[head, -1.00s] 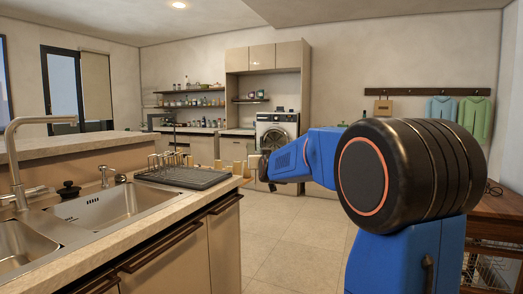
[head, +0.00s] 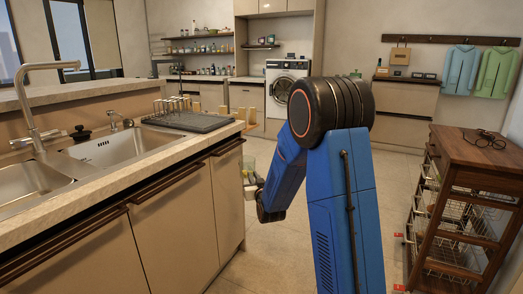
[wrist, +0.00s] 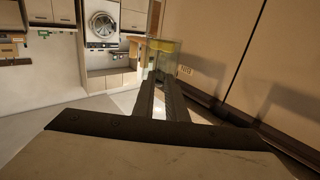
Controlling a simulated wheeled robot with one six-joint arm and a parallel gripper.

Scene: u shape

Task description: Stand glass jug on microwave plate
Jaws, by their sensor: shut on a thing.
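My gripper (wrist: 160,100) is shut on the glass jug (wrist: 163,60) in the wrist view. The jug is clear, with a yellowish band near its top, and sits between the fingertips. In the head view the jug (head: 250,168) is small and pale at the end of my blue arm, beside the counter's front corner and below the worktop.
The sink counter (head: 165,180) runs along the left, with a dark drying rack (head: 190,121) holding glasses at its end. A wooden trolley (head: 466,170) stands at right. A washing machine (head: 285,85) is at the back. The floor between is clear.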

